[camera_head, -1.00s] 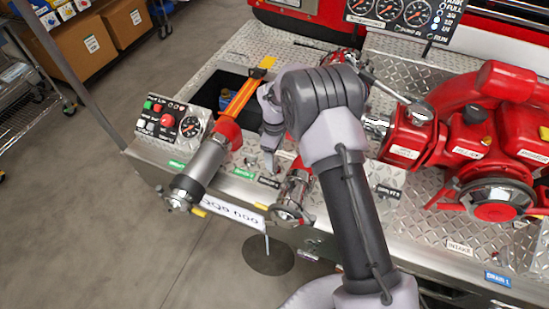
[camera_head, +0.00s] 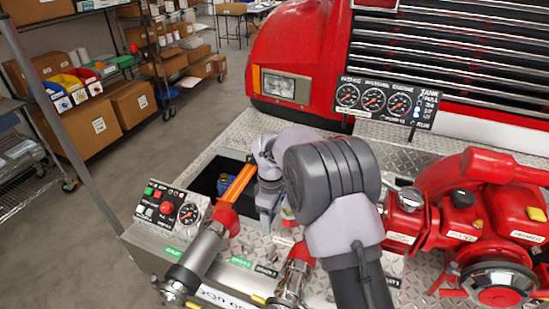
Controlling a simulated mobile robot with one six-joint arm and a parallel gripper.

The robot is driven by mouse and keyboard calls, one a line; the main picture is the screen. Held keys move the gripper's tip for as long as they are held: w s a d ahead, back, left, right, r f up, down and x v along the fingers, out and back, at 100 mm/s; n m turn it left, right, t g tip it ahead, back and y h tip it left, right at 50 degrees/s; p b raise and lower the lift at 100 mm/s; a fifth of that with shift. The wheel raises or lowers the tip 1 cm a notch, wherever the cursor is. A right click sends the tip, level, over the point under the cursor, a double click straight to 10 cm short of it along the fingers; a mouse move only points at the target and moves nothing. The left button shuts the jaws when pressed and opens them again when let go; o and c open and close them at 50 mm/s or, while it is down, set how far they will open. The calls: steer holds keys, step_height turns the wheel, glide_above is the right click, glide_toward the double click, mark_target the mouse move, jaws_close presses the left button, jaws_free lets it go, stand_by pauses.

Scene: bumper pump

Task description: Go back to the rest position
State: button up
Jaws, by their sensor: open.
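My grey and lilac arm reaches over the pump panel, with its large dark joint in front at the centre. My gripper (camera_head: 267,212) hangs behind that joint, pointing down, just right of the orange bar (camera_head: 239,183). It is small and partly hidden by my arm. It looks open, and I see nothing held in it. The silver nozzle with a red collar (camera_head: 203,252) lies at the front left of the deck, apart from my gripper. A second red and silver fitting (camera_head: 294,275) is below the gripper, beside my arm.
The red pump (camera_head: 490,215) fills the right side. The button and gauge panel (camera_head: 167,208) is at the left, by a dark open recess (camera_head: 208,182). A gauge board (camera_head: 388,103) stands behind. The red truck (camera_head: 305,60) is at the back. The floor (camera_head: 110,190) at left is clear.

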steer(key=s+d+r+m+t+y+b, duration=0.1)
steer(key=s+d+r+m+t+b, duration=0.15)
steer(key=s+d+r+m, duration=0.45)
steer(key=s+d+r+m+t+y+b, duration=0.1)
steer(key=s+d+r+m+b, duration=0.25)
steer(key=s+r, duration=0.7)
steer(key=s+d+f+m+t+b, duration=0.2)
steer(key=s+m, duration=0.6)
steer(key=s, duration=0.5)
steer(key=shift+s+f, duration=0.25)
steer(key=shift+f, duration=0.1)
